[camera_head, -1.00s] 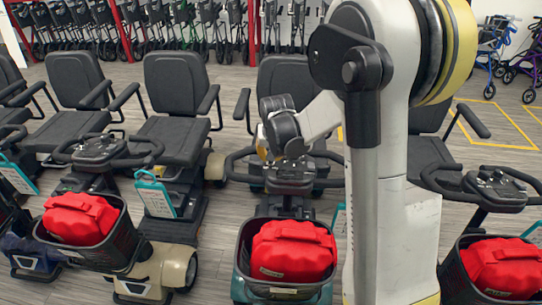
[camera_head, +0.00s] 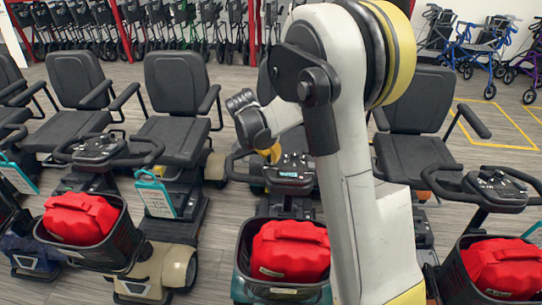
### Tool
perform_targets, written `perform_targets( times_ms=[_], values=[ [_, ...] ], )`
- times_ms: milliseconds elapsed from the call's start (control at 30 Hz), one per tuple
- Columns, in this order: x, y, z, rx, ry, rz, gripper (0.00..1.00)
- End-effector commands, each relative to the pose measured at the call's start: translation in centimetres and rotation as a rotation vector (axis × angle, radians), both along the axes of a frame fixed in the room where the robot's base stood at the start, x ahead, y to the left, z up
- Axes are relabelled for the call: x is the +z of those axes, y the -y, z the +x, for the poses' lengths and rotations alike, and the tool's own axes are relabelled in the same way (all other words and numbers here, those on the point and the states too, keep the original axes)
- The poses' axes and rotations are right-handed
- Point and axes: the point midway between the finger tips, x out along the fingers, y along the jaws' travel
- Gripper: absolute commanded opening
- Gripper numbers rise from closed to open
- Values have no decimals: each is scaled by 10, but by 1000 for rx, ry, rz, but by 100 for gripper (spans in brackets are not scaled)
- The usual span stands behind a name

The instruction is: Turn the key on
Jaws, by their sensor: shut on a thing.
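The middle scooter's control console (camera_head: 290,178) sits on its handlebars above the front basket. A small bluish-white display on it looks lit. My gripper (camera_head: 272,155) is at the console's back left edge, pointing down behind it. Only a yellow part of it shows; the fingertips are hidden by the console and my wrist. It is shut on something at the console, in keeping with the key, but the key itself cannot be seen.
A red bag (camera_head: 290,252) fills the middle scooter's basket (camera_head: 247,262). Other scooters stand close on both sides, with a left console (camera_head: 97,149) and a right console (camera_head: 497,186). My arm hides part of the middle seat. Folded walkers line the back wall.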

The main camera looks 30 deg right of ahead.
Motion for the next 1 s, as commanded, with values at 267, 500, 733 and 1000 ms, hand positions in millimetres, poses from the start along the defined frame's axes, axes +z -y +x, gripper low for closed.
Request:
perform_targets(
  times_ms=[267, 500, 733, 1000],
  values=[
    [-1, 0, 0, -22, -3, -1, 0],
    [-1, 0, 0, -22, -3, -1, 0],
    [-1, 0, 0, -21, -3, -2, 36],
    [7, -3, -1, -20, -2, -2, 36]
  ],
)
